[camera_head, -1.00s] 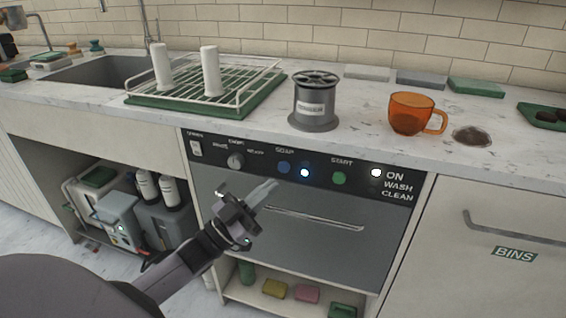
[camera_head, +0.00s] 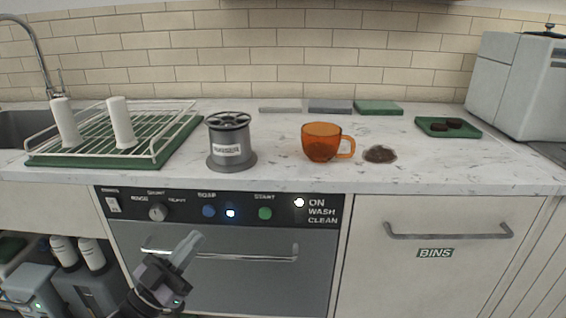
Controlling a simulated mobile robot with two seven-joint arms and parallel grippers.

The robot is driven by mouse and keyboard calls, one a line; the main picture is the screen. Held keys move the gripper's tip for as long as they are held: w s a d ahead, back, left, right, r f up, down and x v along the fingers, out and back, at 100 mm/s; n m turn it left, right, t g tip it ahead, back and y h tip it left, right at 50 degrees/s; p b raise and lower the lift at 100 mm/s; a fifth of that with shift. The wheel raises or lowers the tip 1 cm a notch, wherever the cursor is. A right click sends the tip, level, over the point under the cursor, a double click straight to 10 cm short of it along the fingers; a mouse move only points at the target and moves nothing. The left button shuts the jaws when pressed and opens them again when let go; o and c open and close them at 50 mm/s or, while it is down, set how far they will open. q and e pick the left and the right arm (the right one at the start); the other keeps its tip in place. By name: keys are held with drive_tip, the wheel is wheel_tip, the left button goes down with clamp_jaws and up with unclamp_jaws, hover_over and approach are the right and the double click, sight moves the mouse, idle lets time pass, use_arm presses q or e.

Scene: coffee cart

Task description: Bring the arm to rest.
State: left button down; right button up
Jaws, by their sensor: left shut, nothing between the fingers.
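My left gripper (camera_head: 188,250) comes in at the lower left, in front of the dishwasher door (camera_head: 260,270). Its fingers are together and hold nothing. It is below the control panel (camera_head: 180,209) and overlaps the left part of the door handle (camera_head: 250,256) in the picture. I cannot tell whether it touches the handle. My right gripper does not show.
On the counter (camera_head: 300,180) are a drying rack (camera_head: 170,140), a grey canister (camera_head: 229,145), an orange cup (camera_head: 318,146), a brown spill (camera_head: 380,154) and a green tray (camera_head: 425,131). A white machine (camera_head: 515,80) stands at right. The bins drawer (camera_head: 440,280) is shut.

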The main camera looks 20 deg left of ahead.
use_arm(q)
drive_tip(key=s+d+f+n+g+y, duration=0.2)
drive_tip(key=s+d+f+g, duration=0.25)
drive_tip(key=f, duration=0.25)
drive_tip(key=s+d+f+n+g+y, duration=0.1)
drive_tip(key=s+d+f+g+y, duration=0.2)
drive_tip(key=s+f, duration=0.4)
drive_tip(key=s+d+f+n+g+y, duration=0.2)
drive_tip(key=s+d+f+g, duration=0.2)
drive_tip(key=f, duration=0.4)
wheel_tip(320, 180, up, 12)
drive_tip(key=a+p, duration=0.1)
drive_tip(key=p, duration=1.3)
drive_tip(key=shift+s+a, duration=0.3)
drive_tip(key=shift+a, duration=0.05)
drive_tip(key=shift+t, duration=0.25)
